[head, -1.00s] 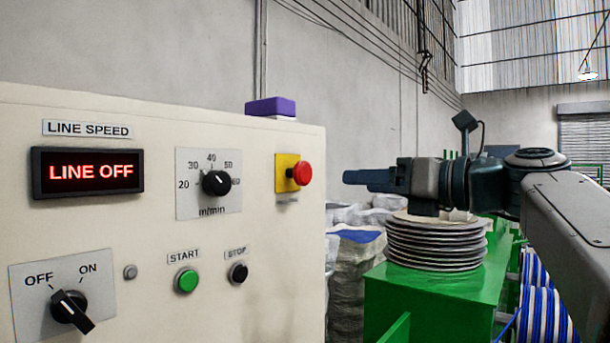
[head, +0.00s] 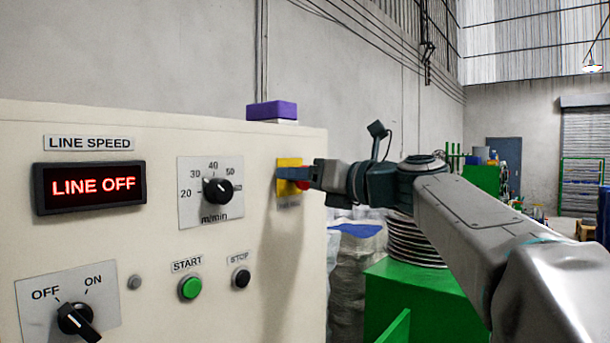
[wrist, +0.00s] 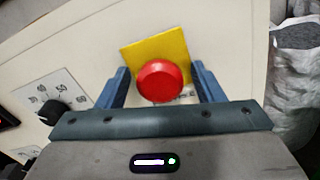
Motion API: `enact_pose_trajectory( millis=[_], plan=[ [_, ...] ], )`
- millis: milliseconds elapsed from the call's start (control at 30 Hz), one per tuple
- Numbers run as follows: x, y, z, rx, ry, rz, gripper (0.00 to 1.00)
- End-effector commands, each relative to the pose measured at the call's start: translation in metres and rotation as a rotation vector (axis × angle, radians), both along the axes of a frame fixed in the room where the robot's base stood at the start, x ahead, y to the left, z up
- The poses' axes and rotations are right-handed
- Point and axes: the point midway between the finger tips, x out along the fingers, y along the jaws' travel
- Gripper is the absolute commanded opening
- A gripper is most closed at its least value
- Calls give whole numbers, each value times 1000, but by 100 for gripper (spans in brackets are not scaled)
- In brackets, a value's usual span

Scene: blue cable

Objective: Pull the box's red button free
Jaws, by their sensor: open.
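The red button (wrist: 160,82) sits on a yellow plate (wrist: 158,48) on the front of the cream control box (head: 150,300). In the wrist view the button lies between the two blue fingers of my gripper (wrist: 158,84), with a visible gap on each side. My gripper (head: 292,180) is open and close up to the yellow plate in the head view. There it hides most of the button, and only a little red (head: 303,186) shows below the finger.
The box also carries a speed dial (head: 217,191), a green START button (head: 190,288), a black STOP button (head: 241,278) and an OFF/ON switch (head: 77,320). The display (head: 92,188) reads LINE OFF. A purple block (head: 271,110) sits on top. Stacked discs (head: 410,242) stand on a green stand (head: 430,300).

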Motion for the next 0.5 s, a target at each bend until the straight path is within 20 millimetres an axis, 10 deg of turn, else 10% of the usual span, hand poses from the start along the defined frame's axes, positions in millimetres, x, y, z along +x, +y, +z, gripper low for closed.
enact_pose_trajectory(
  millis=[267, 500],
  plan=[
    [1, 1, 0, -1, -1, -1, 61],
    [1, 1, 0, -1, -1, 0, 0]
  ],
)
